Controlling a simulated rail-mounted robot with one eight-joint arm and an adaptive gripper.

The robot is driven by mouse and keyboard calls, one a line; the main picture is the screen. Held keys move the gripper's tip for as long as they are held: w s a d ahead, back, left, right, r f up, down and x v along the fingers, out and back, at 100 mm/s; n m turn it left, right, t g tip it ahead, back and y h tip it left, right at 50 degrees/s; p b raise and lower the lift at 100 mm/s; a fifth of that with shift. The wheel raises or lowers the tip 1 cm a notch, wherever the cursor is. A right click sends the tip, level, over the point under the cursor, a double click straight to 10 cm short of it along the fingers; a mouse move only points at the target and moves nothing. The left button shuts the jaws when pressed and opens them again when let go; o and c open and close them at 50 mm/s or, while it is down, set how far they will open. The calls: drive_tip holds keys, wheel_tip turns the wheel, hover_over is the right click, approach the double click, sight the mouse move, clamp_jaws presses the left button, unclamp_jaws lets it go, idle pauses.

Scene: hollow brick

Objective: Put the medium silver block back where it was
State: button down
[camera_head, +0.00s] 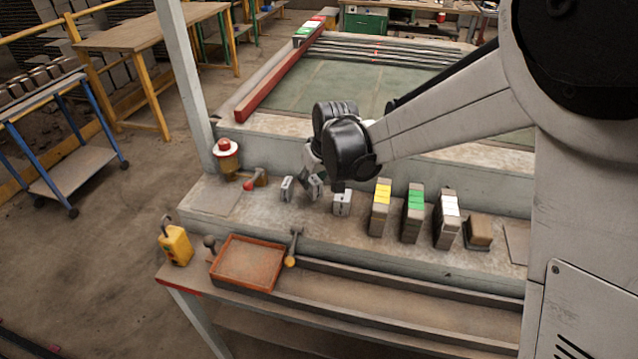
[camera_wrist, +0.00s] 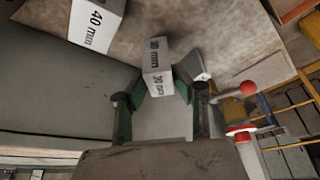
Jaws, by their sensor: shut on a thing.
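Three silver blocks show in the head view on the concrete ledge (camera_head: 375,245): a small one (camera_head: 287,189) at left, the medium one (camera_head: 317,191) in the middle and a large one (camera_head: 342,204) at right. My gripper (camera_wrist: 162,85) has its green fingers on both sides of the medium silver block (camera_wrist: 157,58), shut on it. In the wrist view the large block (camera_wrist: 97,22), marked 40 mm, is at upper left, apart from the held one. The small block (camera_wrist: 201,82) is partly hidden behind a finger. I cannot tell whether the held block touches the ledge.
A red-knobbed lever (camera_head: 250,185) and a red-topped lamp (camera_head: 227,155) stand left of the blocks. Yellow (camera_head: 381,193), green (camera_head: 415,200) and white (camera_head: 449,204) marked stacks stand to the right. An orange tray (camera_head: 247,263) lies in front, beside a hammer-like tool (camera_head: 292,248).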

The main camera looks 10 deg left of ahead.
sight(313, 187)
drive_tip(key=shift+f+b, duration=0.45)
drive_tip(key=shift+f, duration=1)
drive_tip(key=shift+f, duration=0.1)
drive_tip(key=shift+f, duration=0.15)
drive_tip(key=c, duration=1.4)
unclamp_jaws()
drive_tip(key=shift+c, duration=0.2)
drive_tip(key=shift+r, duration=0.2)
